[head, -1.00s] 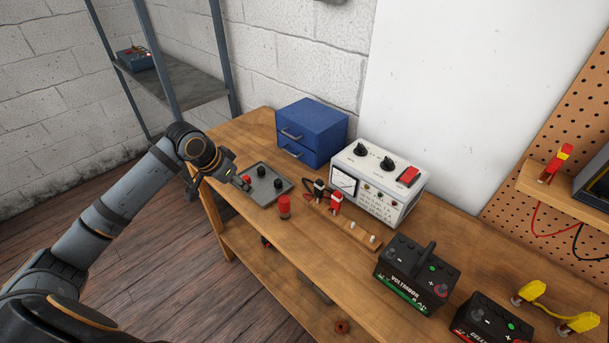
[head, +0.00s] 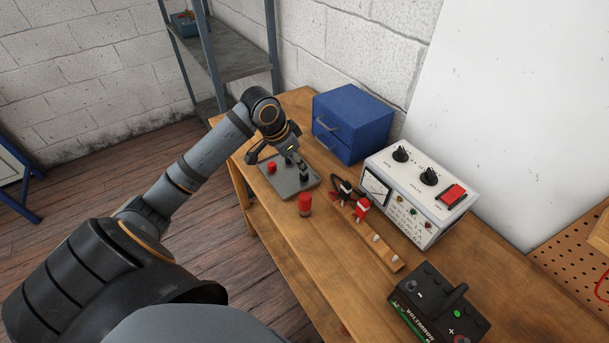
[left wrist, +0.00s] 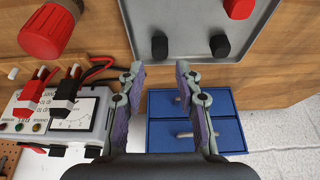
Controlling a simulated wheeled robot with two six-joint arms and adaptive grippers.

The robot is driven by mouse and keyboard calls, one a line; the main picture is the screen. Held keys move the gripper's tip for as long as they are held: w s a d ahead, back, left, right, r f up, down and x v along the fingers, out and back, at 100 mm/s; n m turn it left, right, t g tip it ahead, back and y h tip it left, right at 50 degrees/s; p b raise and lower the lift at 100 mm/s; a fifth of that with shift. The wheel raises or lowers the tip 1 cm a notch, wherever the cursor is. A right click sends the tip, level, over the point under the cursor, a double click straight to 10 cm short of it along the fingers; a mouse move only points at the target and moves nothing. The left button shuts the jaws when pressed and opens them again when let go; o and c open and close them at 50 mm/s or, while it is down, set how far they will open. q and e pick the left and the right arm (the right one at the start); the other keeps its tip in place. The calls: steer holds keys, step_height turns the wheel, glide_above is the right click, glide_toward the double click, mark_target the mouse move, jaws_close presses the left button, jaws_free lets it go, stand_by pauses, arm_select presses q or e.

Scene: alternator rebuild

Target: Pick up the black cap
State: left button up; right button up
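Two black caps sit on a grey tray (head: 277,184) on the bench. In the left wrist view one black cap (left wrist: 159,46) lies just beyond my fingertips, in line with the gap between them, and the other black cap (left wrist: 220,45) is to its right. In the head view one black cap (head: 304,177) shows beside the fingers; the other is hard to make out there. My left gripper (left wrist: 160,70) is open and empty; in the head view it hangs over the tray's far side (head: 297,160). My right gripper is not in view.
A red cap (head: 272,167) shares the tray. A red-topped cylinder (head: 305,204) stands before it. Red and black clips (head: 361,208) stand on a wooden strip beside the tester (head: 420,193). A blue drawer box (head: 352,122) stands behind. A battery (head: 438,305) is at front right.

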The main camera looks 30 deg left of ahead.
arm_select(q)
steer(key=shift+s+x, duration=0.25)
steer(key=shift+x, duration=2.25)
steer(key=shift+w+a+f, duration=0.1)
steer(key=shift+f, duration=0.05)
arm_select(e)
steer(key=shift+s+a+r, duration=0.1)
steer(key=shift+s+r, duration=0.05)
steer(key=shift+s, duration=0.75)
arm_select(q)
steer(key=c, duration=0.5)
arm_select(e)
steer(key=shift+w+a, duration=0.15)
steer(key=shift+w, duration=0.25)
